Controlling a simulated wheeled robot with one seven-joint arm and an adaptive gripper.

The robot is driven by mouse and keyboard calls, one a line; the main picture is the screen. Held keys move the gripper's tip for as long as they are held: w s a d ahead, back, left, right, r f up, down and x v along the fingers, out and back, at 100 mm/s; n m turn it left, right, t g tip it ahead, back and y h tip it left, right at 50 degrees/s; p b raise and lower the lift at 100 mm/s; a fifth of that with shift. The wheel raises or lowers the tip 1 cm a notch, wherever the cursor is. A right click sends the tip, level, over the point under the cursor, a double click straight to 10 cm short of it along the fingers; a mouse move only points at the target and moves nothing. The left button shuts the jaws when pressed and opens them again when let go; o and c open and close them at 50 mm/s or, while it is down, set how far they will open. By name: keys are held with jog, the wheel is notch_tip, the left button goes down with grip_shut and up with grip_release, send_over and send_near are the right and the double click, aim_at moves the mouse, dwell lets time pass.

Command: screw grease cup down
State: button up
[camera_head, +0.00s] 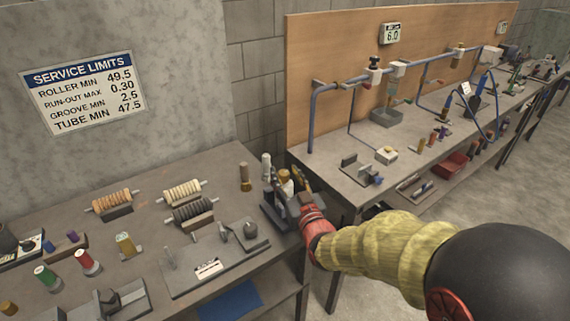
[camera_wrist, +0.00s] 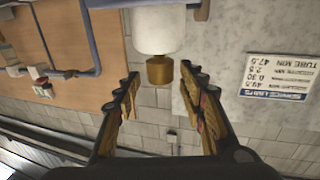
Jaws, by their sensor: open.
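What looks like the grease cup, a brass knurled piece (camera_wrist: 160,71) joined to a white rounded body (camera_wrist: 158,30), shows at the top middle of the wrist view. In the head view a small white-and-brass part (camera_head: 285,180) stands on a dark fixture (camera_head: 275,214) at the right end of the near bench. My gripper (camera_wrist: 160,78) is open, with one ridged finger on each side of the brass piece and visible gaps to both. In the head view my gripper (camera_head: 298,181) is at that fixture, partly hiding it.
The near bench (camera_head: 75,203) holds spring-like rollers (camera_head: 183,190), coloured spools (camera_head: 87,262) and a grey plate fixture (camera_head: 215,263). A second bench with blue pipes (camera_head: 313,120) runs along the right.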

jog(key=b+x, duration=0.1)
jog(key=x, duration=0.5)
jog(key=shift+a, duration=0.1)
jog(key=shift+c, duration=1.2)
jog(key=c, duration=0.7)
grip_shut()
